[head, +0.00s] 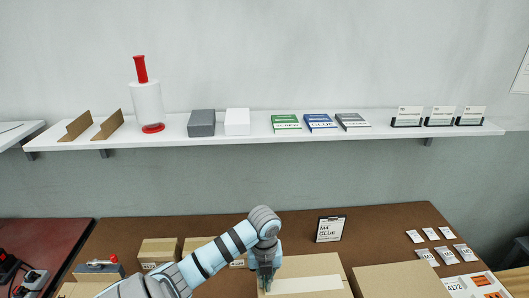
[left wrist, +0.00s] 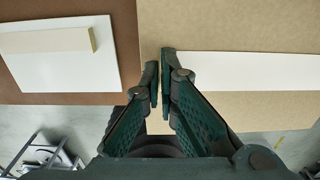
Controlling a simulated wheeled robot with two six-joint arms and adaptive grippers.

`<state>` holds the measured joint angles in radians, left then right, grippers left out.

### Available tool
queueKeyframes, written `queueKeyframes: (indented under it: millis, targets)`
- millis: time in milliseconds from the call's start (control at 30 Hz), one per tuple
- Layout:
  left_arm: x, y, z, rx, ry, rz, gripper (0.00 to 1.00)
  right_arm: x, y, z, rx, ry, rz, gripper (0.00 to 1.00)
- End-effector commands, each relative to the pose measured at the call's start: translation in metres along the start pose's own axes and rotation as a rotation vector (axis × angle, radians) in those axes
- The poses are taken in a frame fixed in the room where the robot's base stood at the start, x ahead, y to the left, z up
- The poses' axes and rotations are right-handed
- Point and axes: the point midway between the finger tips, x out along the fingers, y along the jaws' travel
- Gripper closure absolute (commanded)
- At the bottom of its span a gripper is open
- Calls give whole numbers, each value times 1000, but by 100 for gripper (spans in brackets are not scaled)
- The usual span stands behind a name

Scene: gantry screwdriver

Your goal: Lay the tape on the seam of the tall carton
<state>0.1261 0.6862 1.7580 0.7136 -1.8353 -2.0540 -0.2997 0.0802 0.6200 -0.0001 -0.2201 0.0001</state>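A tan carton (head: 300,268) stands at the front of the brown table, and its flat top fills much of the left wrist view (left wrist: 235,25). A white tape strip (head: 308,285) runs along the middle of this top. It also shows in the left wrist view (left wrist: 250,70), reaching from beside my fingertips to the right edge. My left gripper (head: 266,284) points down at the strip's left end. In the left wrist view its fingers (left wrist: 160,75) are together, and I see nothing clearly between them. Another carton (head: 400,281) stands at the right. My right gripper is out of view.
Smaller boxes (head: 160,250) stand at the left behind my arm. A sign (head: 330,229) and several small packets (head: 447,255) are on the table. A white panel with a cream block (left wrist: 48,41) lies left of the carton. A wall shelf (head: 200,144) holds a bottle and boxes.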

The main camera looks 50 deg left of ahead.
Motion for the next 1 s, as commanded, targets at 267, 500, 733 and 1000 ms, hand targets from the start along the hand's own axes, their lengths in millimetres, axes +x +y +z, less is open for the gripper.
queueKeyframes:
  millis: [267, 500, 733, 1000]
  targets:
    - [0, 0, 0, 0, 0, 0, 72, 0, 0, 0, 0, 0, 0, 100]
    - [-1, 0, 0, 0, -1, 0, 72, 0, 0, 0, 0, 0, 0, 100]
    - [-38, 0, 2, 1, -5, -1, 72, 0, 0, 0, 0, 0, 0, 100]
    - [-75, 0, 0, 0, -1, 0, 72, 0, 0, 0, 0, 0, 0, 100]
